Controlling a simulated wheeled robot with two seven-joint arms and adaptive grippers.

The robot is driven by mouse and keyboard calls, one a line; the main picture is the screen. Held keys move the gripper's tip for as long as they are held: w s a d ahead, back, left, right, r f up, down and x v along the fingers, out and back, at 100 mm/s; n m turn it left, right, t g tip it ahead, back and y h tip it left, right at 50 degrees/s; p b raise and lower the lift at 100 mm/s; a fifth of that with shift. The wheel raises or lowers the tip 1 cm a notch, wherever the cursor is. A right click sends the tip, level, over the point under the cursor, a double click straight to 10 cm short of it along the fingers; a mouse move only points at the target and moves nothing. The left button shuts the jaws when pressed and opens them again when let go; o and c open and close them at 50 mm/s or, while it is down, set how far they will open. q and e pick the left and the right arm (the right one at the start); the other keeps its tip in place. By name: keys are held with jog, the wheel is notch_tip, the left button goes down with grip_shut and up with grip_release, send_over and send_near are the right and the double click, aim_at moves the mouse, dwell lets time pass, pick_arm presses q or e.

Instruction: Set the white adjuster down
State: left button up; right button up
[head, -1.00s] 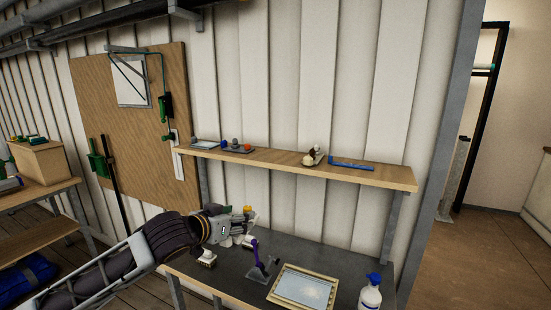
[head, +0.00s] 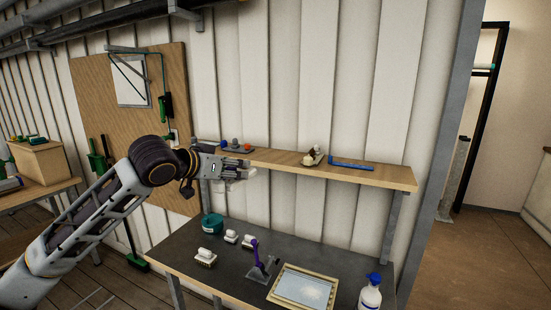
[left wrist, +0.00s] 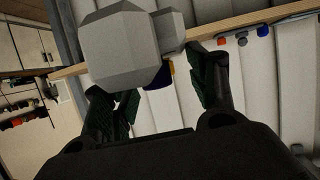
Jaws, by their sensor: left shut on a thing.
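My left gripper (head: 236,170) is raised above the dark bench, in front of the shelf's left part. In the left wrist view its dark green-padded fingers (left wrist: 158,88) stand on either side of a pale grey-white faceted block, which I take to be the white adjuster (left wrist: 122,50). The gripper is shut on it. A smaller pale block and a bit of blue and orange show behind it. The exact contact of the fingers is partly hidden. In the head view the held piece is small and hard to separate from the fingers. My right gripper is out of view.
The wooden shelf (head: 390,177) bears a white-and-brown item (head: 313,157) and a blue bracket (head: 352,163). The bench (head: 178,246) holds a teal bowl (head: 212,225), several white blocks (head: 205,257), a purple-handled tool (head: 259,264), a framed tray (head: 303,273) and a bottle (head: 370,295).

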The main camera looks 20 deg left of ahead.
pick_arm(q)
notch_tip(320, 180, up, 8)
jog(key=w+a, duration=0.1)
jog(key=w, duration=0.1)
dwell(0.6)
